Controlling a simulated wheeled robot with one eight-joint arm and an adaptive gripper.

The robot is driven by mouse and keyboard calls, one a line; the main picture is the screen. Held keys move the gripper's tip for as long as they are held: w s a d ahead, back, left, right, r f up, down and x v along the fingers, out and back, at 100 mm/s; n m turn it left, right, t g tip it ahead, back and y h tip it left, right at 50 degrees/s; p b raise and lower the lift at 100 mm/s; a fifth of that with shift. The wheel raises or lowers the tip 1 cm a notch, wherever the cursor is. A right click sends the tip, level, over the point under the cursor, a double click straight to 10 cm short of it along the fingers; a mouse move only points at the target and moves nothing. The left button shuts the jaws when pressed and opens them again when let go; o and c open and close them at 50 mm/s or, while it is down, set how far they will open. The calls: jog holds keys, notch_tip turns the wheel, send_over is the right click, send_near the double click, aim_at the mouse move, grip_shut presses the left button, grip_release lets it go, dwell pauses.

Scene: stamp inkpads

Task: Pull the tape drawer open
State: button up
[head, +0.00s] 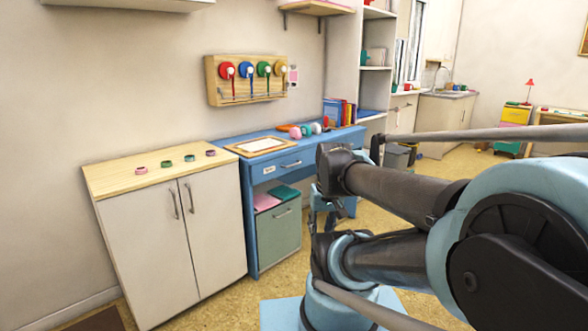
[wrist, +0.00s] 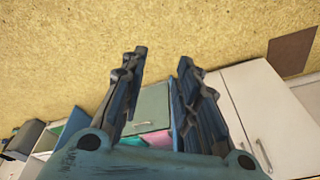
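The blue desk (head: 240,176) stands against the wall. Its front holds a shut blue drawer (head: 310,154) with a silver bar handle (head: 291,164) and a small white label (head: 268,170), too small to read surely. My gripper (wrist: 163,58) is open and empty in the wrist view, its two dark fingers apart. It is well away from the drawer and touches nothing. The blue drawer's front cannot be made out in the wrist view.
A white cabinet (head: 160,250) with tape rolls on top stands left of the desk; it shows in the wrist view (wrist: 240,105). A green drawer unit (head: 279,238) sits under the desk. A framed sheet (head: 260,145) lies on top. The floor (head: 215,314) in front is open.

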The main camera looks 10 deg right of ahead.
jog(key=w+a+r+m+t+y, duration=0.1)
jog(key=w+r+m+t+y, duration=0.2)
jog(key=w, duration=1.4)
jog(key=w+a+r+m+t+y, duration=0.1)
jog(key=w+r+m+y, duration=0.2)
jog(key=w, duration=1.3)
jog(key=w+d+f+m+t+y, duration=0.1)
jog(key=w+d+f+m+t, duration=0.15)
jog(key=w+d, duration=0.4)
jog(key=w+d+f+m+t+y, duration=0.1)
jog(key=w+d+f+t, duration=0.2)
jog(key=w, duration=0.6)
jog(key=w+d+f+m+t+y, duration=0.1)
jog(key=w+d+f, duration=0.35)
jog(key=w, duration=0.35)
jog(key=x, duration=1.7)
jog(key=shift+d, duration=0.2)
jog(key=shift+f, duration=0.1)
jog(key=shift+c, duration=0.3)
grip_shut()
jog(key=shift+a, duration=0.1)
